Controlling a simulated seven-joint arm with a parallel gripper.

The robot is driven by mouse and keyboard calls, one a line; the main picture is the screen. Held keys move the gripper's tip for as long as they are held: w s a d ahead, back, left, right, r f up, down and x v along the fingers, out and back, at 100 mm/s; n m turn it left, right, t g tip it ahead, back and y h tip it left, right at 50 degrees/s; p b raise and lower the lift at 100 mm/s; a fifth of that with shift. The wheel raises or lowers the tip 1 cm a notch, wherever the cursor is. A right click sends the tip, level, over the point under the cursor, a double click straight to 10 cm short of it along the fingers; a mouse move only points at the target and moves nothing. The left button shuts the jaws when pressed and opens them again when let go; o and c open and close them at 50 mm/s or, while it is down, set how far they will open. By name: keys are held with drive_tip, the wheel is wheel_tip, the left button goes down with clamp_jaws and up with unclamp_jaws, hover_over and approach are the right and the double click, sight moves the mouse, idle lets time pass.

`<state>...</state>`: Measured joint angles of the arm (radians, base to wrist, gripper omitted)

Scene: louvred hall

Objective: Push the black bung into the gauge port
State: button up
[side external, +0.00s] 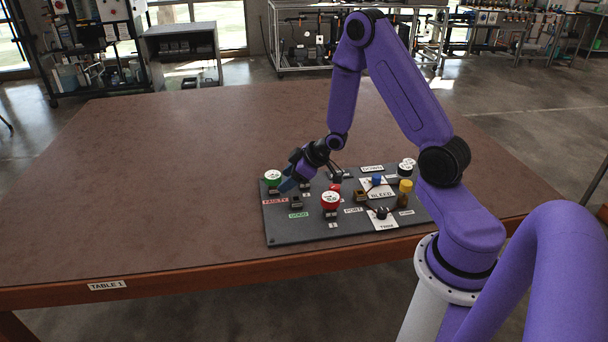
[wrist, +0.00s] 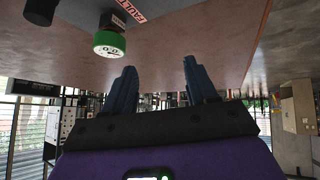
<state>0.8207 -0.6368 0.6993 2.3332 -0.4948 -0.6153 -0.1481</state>
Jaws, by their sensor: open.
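My gripper (side external: 287,184) is at the left end of the dark board, low beside the green-rimmed gauge (side external: 272,178). Its blue fingers are apart in the wrist view (wrist: 160,67), with nothing between them. A black cylinder (wrist: 42,10) is cut off at the top left of the wrist view; I cannot tell whether it is the bung. A brass-coloured fitting (side external: 361,196) stands near the PORT label (side external: 353,210); I cannot see whether its opening is free. The green gauge also shows in the wrist view (wrist: 109,44).
The board (side external: 290,236) also carries a red gauge (side external: 330,200), a blue knob (side external: 377,180), a yellow cap (side external: 405,185) and a black knob (side external: 381,212) on the TRIM card. The brown table (side external: 170,180) is clear left of the board.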

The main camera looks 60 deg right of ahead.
drive_tip(key=s+d+f+m+t, duration=0.1)
drive_tip(key=d+m, duration=0.1)
drive_tip(key=d, duration=0.3)
drive_tip(key=s+d+f+m+t+h, duration=0.1)
drive_tip(key=s+d+f+t, duration=0.1)
drive_tip(key=d, duration=0.2)
drive_tip(key=s+d+f+m+t+h, duration=0.1)
drive_tip(key=d+f+m+t, duration=0.1)
drive_tip(key=d, duration=0.3)
drive_tip(key=shift+s+d+f+m, duration=0.2)
drive_tip(key=shift+s+d+m, duration=0.05)
drive_tip(key=shift+d+m, duration=0.1)
drive_tip(key=shift+x, duration=4.95)
drive_tip(key=shift+d+r, duration=0.1)
drive_tip(key=shift+d, duration=0.05)
drive_tip(key=shift+c, duration=0.3)
clamp_jaws()
